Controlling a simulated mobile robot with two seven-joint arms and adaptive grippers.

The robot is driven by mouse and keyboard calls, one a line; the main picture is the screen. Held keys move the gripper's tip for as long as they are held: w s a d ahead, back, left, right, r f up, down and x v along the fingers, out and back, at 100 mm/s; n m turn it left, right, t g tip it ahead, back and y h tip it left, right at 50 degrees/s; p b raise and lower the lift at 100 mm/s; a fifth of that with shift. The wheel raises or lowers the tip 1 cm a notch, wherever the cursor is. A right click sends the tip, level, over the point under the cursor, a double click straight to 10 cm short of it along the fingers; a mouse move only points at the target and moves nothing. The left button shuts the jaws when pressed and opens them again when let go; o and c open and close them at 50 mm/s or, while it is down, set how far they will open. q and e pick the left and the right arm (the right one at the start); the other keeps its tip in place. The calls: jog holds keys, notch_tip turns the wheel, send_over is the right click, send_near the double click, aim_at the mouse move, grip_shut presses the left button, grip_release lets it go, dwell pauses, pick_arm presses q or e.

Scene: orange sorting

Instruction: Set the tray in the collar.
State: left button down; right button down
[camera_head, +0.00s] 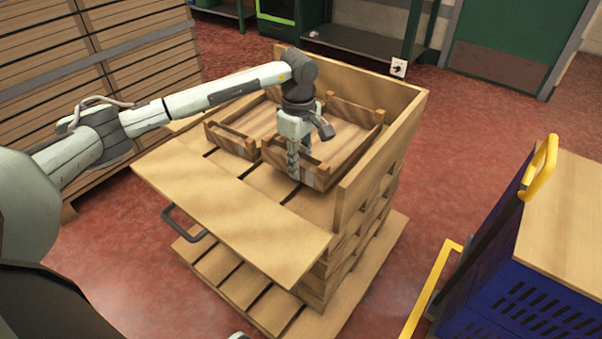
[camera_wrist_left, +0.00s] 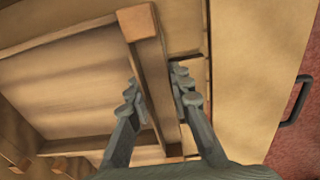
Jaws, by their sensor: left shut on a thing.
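The wooden tray (camera_head: 345,152) is a shallow slatted box with a raised rail at each end. It is inside the wooden collar (camera_head: 384,148), at the right, close to the right wall. My left gripper (camera_head: 299,160) is shut on the tray's near end rail. In the left wrist view, the rail (camera_wrist_left: 150,65) passes between the fingers of the left gripper (camera_wrist_left: 160,92). I cannot tell whether the tray's underside touches the slats below.
A second wooden tray (camera_head: 232,138) lies in the collar to the left. A board (camera_head: 235,215) spans the collar's near side, with a black handle (camera_head: 183,224) below it. A blue cart (camera_head: 520,270) with yellow handles stands at the right. Slatted wooden crates (camera_head: 110,65) stand at the left.

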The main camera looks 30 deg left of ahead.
pick_arm(q)
jog(key=shift+w+f, duration=0.35)
jog(key=shift+w, duration=0.05)
notch_tip(320, 180, down, 3)
jog(key=shift+f, duration=0.35)
jog(key=c, duration=1.7)
grip_release()
jog(key=shift+c, duration=0.2)
jog(key=o, duration=0.4)
pick_arm(e)
jog(key=shift+w+a+f, duration=0.1)
jog(key=shift+f, duration=0.25)
